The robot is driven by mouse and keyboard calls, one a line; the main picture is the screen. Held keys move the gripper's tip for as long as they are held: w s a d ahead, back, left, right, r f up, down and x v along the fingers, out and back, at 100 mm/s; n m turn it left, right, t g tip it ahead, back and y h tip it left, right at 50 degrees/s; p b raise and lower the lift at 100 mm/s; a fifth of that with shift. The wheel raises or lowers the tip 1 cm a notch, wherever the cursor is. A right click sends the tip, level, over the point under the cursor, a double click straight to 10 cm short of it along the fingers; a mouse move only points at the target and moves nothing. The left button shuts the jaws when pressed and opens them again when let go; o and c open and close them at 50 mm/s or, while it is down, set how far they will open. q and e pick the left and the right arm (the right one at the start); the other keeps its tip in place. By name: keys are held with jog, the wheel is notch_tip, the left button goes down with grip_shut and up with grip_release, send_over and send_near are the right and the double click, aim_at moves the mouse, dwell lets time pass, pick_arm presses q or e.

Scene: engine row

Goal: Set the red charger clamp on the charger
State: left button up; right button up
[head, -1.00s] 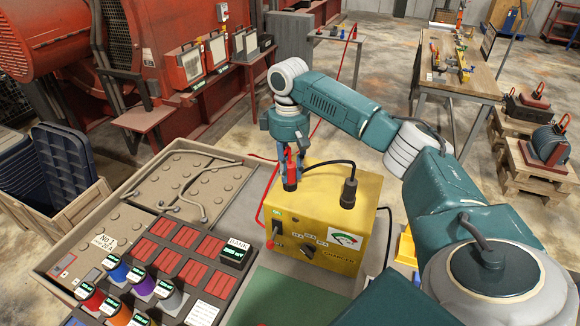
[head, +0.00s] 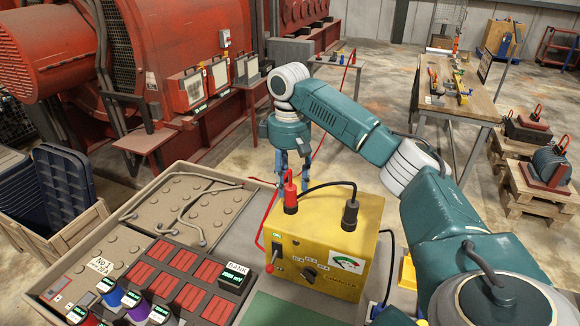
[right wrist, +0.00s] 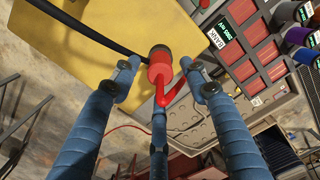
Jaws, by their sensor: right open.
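The yellow charger (head: 325,245) stands on the grey bench top, with a gauge and a lever on its front. The red charger clamp (head: 290,190) stands upright on the charger's top at the left, and a black clamp (head: 350,212) stands at the right. My right gripper (head: 292,172) is just behind and above the red clamp. In the right wrist view its fingers (right wrist: 165,85) are spread around the red clamp (right wrist: 160,75), with gaps on both sides. The charger's yellow top (right wrist: 90,60) fills the upper left there. My left gripper is not in view.
Left of the charger lie a bank panel (head: 185,275) with red slots and several coloured cylinders, and a raised tray (head: 190,205) with bent tubing. A red cable runs down beside the charger. A wooden table (head: 455,105) stands at the back right.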

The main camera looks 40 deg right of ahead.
notch_tip(320, 180, up, 7)
jog(key=shift+w+r, duration=0.1)
jog(key=shift+w, duration=0.05)
jog(key=shift+r+p, duration=0.3)
jog(key=shift+r, duration=0.3)
jog(key=shift+a+f, duration=0.1)
jog(key=shift+f, duration=0.05)
